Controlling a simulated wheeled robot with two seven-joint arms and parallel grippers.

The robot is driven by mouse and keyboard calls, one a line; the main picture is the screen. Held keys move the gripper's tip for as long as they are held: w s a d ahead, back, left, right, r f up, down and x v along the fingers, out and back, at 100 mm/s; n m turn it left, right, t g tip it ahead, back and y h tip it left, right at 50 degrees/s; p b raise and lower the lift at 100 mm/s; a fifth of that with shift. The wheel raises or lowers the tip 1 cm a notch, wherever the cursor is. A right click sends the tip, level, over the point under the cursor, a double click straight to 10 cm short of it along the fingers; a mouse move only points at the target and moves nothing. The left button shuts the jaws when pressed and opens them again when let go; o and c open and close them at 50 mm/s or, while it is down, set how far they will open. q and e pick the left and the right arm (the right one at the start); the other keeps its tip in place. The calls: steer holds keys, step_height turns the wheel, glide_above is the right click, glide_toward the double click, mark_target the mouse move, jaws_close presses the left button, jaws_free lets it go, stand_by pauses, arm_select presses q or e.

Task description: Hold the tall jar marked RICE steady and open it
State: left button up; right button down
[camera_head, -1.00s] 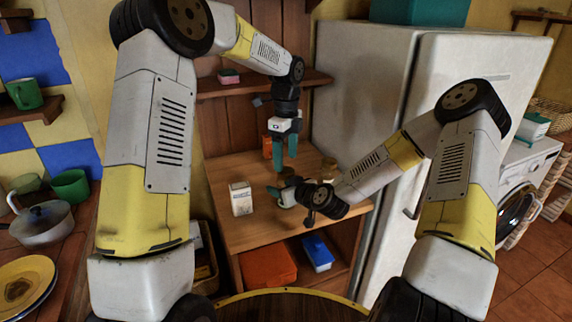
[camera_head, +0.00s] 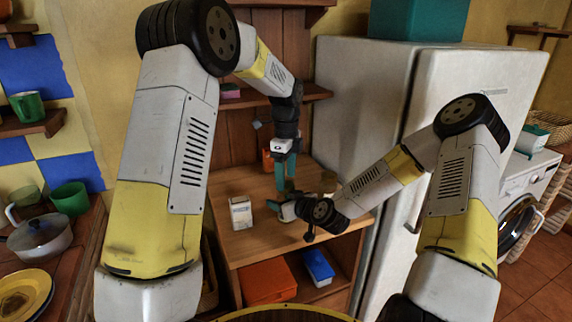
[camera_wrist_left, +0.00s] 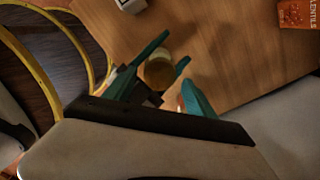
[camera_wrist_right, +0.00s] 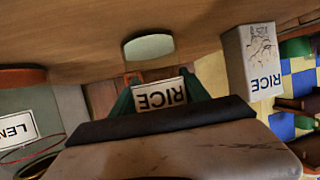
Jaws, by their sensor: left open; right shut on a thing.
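The jar's RICE label (camera_wrist_right: 160,95) shows upside down between my right gripper's teal fingers in the right wrist view. My right gripper (camera_head: 288,210) is shut on the jar, low over the wooden counter. In the left wrist view the jar's round tan top (camera_wrist_left: 158,73) shows between the fingers. My left gripper (camera_head: 285,183) points straight down, open, just above the jar. In the left wrist view its fingers (camera_wrist_left: 158,88) lie on either side of the jar top; I cannot tell whether they touch it. Much of the jar is hidden in the head view.
A white carton (camera_head: 240,212), also marked RICE (camera_wrist_right: 250,62), stands left of the jar on the counter (camera_head: 250,240). An orange lentils container (camera_wrist_left: 298,13) stands farther back. Another small jar (camera_head: 328,182) is behind right. The fridge (camera_head: 365,110) borders the counter's right side.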

arm_select(q)
steer(key=shift+f, duration=1)
steer(key=shift+c, duration=0.2)
jaws_close()
steer(key=shift+o, duration=0.7)
jaws_free()
steer(key=shift+r, duration=0.1)
step_height(320, 180, up, 8)
steer(key=shift+f, duration=0.15)
steer(key=shift+c, duration=0.5)
steer(key=shift+f, duration=3.95)
